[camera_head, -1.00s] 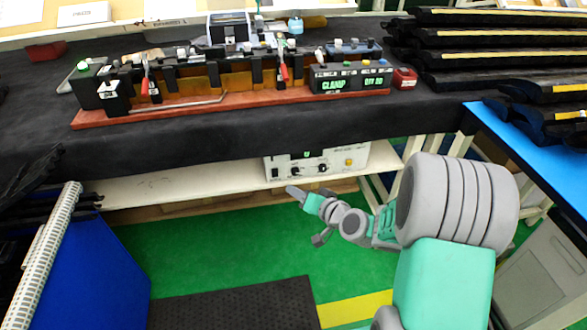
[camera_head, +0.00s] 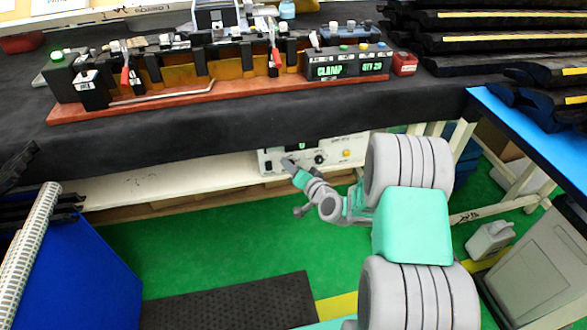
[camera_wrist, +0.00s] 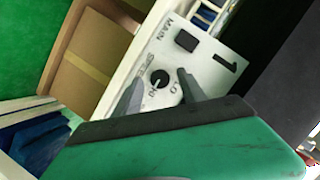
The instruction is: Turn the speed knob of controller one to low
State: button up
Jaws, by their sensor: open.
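Controller one (camera_wrist: 205,62) is a white box with a large "1", a black MAIN switch (camera_wrist: 187,40) and a round black speed knob (camera_wrist: 160,77) on its face. The knob has a small pale mark; its exact setting is hard to read. In the head view the controller (camera_head: 349,150) stands on the shelf under the bench, its left part partly hidden by my gripper (camera_head: 289,167). In the wrist view my gripper (camera_wrist: 157,90) is open and empty, one grey finger on each side of the knob. I cannot tell whether the fingers touch it.
The white shelf (camera_head: 150,189) runs under the black-covered bench (camera_head: 200,135). A cardboard box (camera_wrist: 95,55) is near the controller. A blue bin (camera_head: 75,260) stands at the left, and a blue-topped table (camera_head: 520,125) at the right.

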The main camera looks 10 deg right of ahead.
jog(key=shift+c, duration=0.3)
grip_shut()
dwell(0.5)
jog(key=shift+s+a+f+n+h+b, duration=0.1)
jog(key=shift+a+n+h+b, duration=0.1)
jog(key=shift+n+h+b, duration=1.45)
jog(key=shift+w+a+n+h+b, duration=0.15)
jog(key=shift+n+h+b, duration=0.6)
jog(key=shift+n, duration=1.8)
jog(key=shift+s+a+f+n+h+b, duration=0.2)
jog(key=shift+n+h+b, duration=0.7)
jog(key=shift+n+h, duration=0.9)
jog(key=shift+r+n+y, duration=0.2)
jog(key=shift+n+y, duration=0.1)
jog(key=shift+n, duration=0.1)
